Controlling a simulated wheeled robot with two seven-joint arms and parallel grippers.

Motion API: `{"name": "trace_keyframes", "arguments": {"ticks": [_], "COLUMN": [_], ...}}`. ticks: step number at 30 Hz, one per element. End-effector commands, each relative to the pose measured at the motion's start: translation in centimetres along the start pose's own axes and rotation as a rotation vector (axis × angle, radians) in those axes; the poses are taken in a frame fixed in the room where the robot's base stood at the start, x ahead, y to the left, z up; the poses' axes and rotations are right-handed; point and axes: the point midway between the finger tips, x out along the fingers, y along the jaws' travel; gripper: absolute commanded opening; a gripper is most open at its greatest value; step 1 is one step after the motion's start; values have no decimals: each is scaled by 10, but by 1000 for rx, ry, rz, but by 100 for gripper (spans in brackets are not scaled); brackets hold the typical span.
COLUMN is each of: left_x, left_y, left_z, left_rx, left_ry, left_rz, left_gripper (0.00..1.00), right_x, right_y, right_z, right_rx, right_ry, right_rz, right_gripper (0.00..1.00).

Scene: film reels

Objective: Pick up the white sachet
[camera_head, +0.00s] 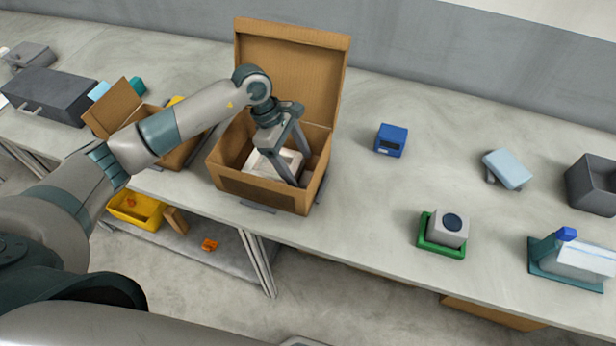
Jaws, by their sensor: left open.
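The white sachet (262,164) lies inside an open cardboard box (262,191) left of the middle of the table. Part of it is hidden behind my left gripper. My left gripper (286,168) points down into the box with its fingers apart. Its fingertips are down at the sachet; I cannot tell whether they touch it. My right gripper is not in view.
The box's raised lid (292,70) stands behind my left gripper. A smaller open box (180,153) sits to the left. A blue device (391,140), a green-based device (443,233) and a grey bin (592,185) stand to the right. The table between has free room.

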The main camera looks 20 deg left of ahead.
Motion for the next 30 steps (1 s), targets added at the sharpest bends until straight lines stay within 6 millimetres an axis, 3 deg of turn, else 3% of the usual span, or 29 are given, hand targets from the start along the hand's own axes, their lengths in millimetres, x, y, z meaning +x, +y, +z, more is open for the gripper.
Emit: {"name": "trace_keyframes", "arguments": {"ticks": [13, 21, 30], "left_x": [5, 30, 52], "left_y": [1, 6, 7], "left_z": [2, 2, 0], "left_rx": [0, -2, 0], "left_ry": [-2, -2, 0], "left_rz": [-1, -4, 0], "left_gripper": [70, 70, 70], "right_x": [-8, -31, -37], "right_y": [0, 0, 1], "right_z": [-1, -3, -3], "right_rx": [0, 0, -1], "right_ry": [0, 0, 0], "right_rz": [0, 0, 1], "right_gripper": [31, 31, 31]}}
